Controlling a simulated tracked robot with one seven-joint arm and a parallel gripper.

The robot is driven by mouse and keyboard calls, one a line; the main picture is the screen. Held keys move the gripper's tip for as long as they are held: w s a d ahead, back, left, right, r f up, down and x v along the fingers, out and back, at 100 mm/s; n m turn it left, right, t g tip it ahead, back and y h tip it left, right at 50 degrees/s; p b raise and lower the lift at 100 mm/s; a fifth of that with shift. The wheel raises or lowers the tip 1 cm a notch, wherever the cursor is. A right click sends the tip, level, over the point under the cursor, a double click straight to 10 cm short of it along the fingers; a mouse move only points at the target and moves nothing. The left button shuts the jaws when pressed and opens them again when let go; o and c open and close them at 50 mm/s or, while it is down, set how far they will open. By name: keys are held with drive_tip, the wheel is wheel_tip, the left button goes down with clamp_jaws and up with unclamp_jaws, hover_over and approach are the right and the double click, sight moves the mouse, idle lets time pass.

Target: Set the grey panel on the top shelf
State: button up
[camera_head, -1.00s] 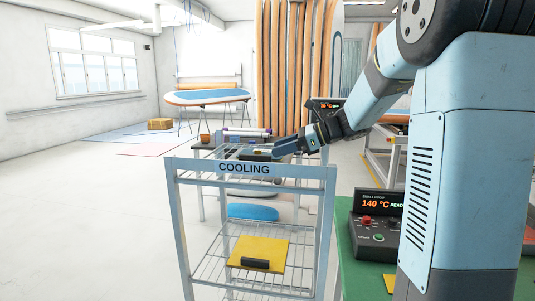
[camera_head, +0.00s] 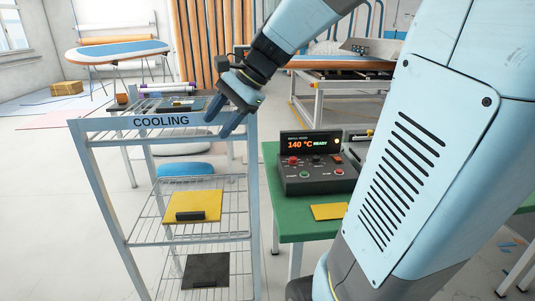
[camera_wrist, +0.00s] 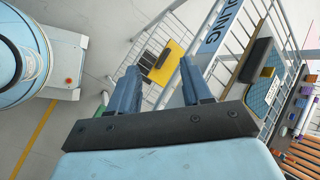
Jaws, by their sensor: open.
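The grey panel (camera_head: 186,101) with a dark block-shaped handle lies flat on the top shelf of the rack labelled COOLING (camera_head: 100,131). In the wrist view the grey panel (camera_wrist: 262,88) also shows on the top shelf, to the right of my fingers. My gripper (camera_head: 230,122) is open and empty at the rack's front right top corner, apart from the panel. In the wrist view my gripper (camera_wrist: 160,78) shows two spread blue fingers with nothing between them.
A yellow panel (camera_head: 207,205) lies on the middle shelf and a dark panel (camera_head: 207,270) on the lower shelf. A green table (camera_head: 292,220) with a control box (camera_head: 318,178) reading 140 °C stands to the right.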

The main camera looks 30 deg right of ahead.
drive_tip(key=s+d+f+n+t+h, duration=0.1)
drive_tip(key=s+d+f+n+h, duration=0.1)
drive_tip(key=s+n, duration=0.4)
drive_tip(key=s+d+f+n+t+h, duration=0.1)
drive_tip(key=s+d+n+h, duration=0.2)
drive_tip(key=s+n, duration=0.3)
drive_tip(key=shift+s+f+t+h, duration=0.4)
drive_tip(key=shift+s+h, duration=0.5)
drive_tip(key=shift+s, duration=0.15)
